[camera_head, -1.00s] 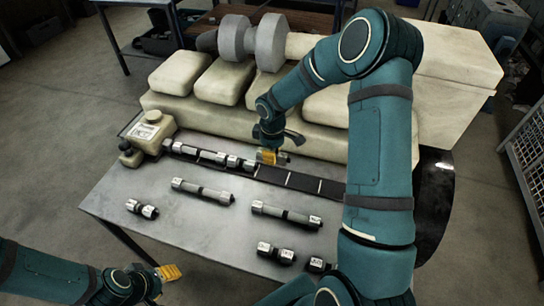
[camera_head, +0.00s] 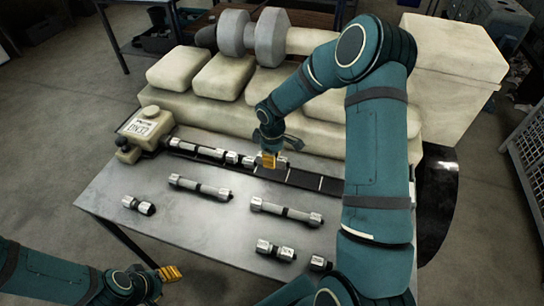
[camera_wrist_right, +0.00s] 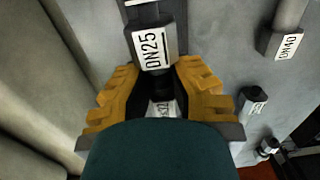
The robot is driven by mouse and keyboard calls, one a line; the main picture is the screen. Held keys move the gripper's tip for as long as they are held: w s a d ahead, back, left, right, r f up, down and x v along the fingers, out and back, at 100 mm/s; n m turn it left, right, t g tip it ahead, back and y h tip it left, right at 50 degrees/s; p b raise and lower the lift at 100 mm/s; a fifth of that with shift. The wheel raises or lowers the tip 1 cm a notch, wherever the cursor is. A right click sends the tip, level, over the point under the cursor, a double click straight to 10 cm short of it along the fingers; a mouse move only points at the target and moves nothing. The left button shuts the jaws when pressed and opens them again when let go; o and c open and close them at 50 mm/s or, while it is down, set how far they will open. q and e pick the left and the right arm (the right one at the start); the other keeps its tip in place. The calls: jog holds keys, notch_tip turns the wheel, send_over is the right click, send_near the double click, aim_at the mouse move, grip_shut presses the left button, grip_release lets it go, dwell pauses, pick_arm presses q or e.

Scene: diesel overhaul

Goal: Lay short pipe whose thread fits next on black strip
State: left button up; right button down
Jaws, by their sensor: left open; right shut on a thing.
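My right gripper (camera_head: 268,161) is shut on a short pipe, at or just above the black strip (camera_head: 300,180). In the right wrist view its yellow fingers (camera_wrist_right: 160,95) close around the piece, mostly hidden with part of a white label (camera_wrist_right: 162,108) showing. A fitting marked DN25 (camera_wrist_right: 152,48) lies just ahead of them. A row of grey pipes (camera_head: 197,150) with dark sleeves lies on the strip, left of the gripper. Loose short pipes lie at the table's left (camera_head: 138,205), front (camera_head: 276,249) and front right (camera_head: 320,263). My left gripper (camera_head: 171,273) is open and empty, off the table's front left.
Two longer pipes lie on the grey table (camera_head: 180,225), one at left (camera_head: 200,187) and one in the middle (camera_head: 286,212). A beige labelled block (camera_head: 147,127) stands at the strip's left end. The large beige engine body (camera_head: 220,110) runs behind. The strip right of the gripper is bare.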

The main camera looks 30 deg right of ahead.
aim_at(272, 171)
jog(key=shift+f+b, duration=1.25)
jog(key=shift+f, duration=0.45)
jog(key=shift+f, duration=0.15)
jog(key=c, duration=0.9)
grip_release()
jog(key=shift+c, duration=0.2)
